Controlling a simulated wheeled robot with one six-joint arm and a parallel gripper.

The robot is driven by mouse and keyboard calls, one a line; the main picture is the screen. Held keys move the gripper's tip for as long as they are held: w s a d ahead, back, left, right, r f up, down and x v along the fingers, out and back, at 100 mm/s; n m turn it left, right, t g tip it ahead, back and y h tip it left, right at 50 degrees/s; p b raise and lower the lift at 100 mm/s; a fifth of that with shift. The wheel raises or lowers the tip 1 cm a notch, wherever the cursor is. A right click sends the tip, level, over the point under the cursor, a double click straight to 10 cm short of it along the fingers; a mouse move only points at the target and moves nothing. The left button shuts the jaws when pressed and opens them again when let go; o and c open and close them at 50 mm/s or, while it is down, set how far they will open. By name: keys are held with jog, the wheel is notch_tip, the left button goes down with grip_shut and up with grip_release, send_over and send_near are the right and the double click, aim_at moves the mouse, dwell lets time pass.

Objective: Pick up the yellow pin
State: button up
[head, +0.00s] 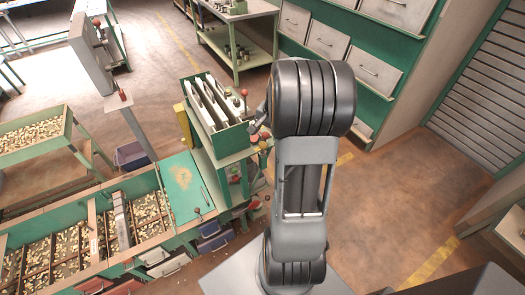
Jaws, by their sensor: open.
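I cannot make out a yellow pin for certain. A yellow upright piece (184,130) stands at the left side of the green machine, but I cannot tell what it is. My gripper (260,124) shows only in part as dark grey metal beside the right end of the green slotted box (218,138). My arm's thick dark joint hides most of it. The jaws are open, and I see nothing held. Small red and green parts (256,139) lie close below it, too small to tell apart.
Hoppers of nuts (67,262) fill the lower left, with a sloping green plate (182,186) beside them. A red-knobbed lever (244,93) rises by the slotted box. A green bench (240,60) stands behind. A drawer cabinet (372,66) stands at upper right. The floor (390,200) at right is clear.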

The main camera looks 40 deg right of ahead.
aim_at(263, 145)
jog(key=shift+w+a+f+p, duration=0.15)
jog(key=shift+w+f, duration=0.1)
jog(key=shift+f, duration=1.1)
jog(key=shift+w+a+f+p, duration=0.1)
jog(key=shift+w+f, duration=0.2)
jog(key=shift+f, duration=1.1)
jog(key=shift+w+a+f+p, duration=0.15)
jog(key=shift+w+f, duration=0.1)
jog(key=shift+f, duration=1.1)
jog(key=c, duration=1)
